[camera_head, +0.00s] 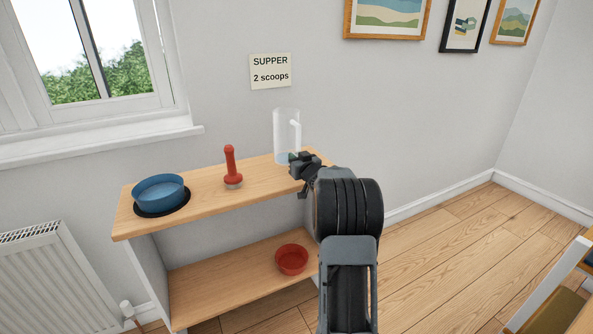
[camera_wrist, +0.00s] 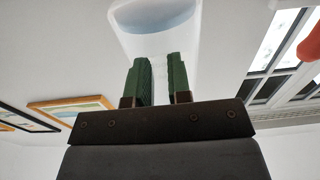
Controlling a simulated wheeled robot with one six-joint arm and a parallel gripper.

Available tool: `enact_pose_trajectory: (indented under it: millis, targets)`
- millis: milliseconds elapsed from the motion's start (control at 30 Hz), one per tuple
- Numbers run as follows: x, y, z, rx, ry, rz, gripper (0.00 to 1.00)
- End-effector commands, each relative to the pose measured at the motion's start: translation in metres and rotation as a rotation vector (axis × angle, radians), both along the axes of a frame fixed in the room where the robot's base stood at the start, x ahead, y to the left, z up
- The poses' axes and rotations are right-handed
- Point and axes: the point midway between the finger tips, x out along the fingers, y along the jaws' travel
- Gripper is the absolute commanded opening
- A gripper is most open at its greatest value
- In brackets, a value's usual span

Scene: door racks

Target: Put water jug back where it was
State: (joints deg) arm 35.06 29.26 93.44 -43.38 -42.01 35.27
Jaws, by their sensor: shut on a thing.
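The water jug (camera_head: 286,125) is clear, with a pale handle on its right side and a bluish patch low inside. It stands upright at the back right of the shelf unit's wooden top (camera_head: 205,187). I cannot tell whether its base touches the wood. My gripper (camera_head: 298,160) is at the jug's lower right, shut on it. In the wrist view, the green fingers (camera_wrist: 159,62) reach to the jug (camera_wrist: 150,35); the exact grip on the handle is unclear.
A blue bowl (camera_head: 158,190) sits on a dark round mat at the top's left. A red-handled tool (camera_head: 231,165) stands mid-top. A red bowl (camera_head: 291,259) is on the lower shelf. A note (camera_head: 270,71) hangs on the wall behind.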

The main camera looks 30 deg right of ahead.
Motion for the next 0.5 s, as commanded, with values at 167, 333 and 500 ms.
enact_pose_trajectory:
  millis: [167, 333, 500]
  targets:
    - [0.003, -0.005, -0.005, 0.0, -0.002, -0.002, 0.0]
    - [0.008, -0.008, -0.015, 0.001, 0.0, -0.002, 0.0]
    - [0.008, -0.008, -0.037, 0.002, -0.001, -0.001, 0.0]
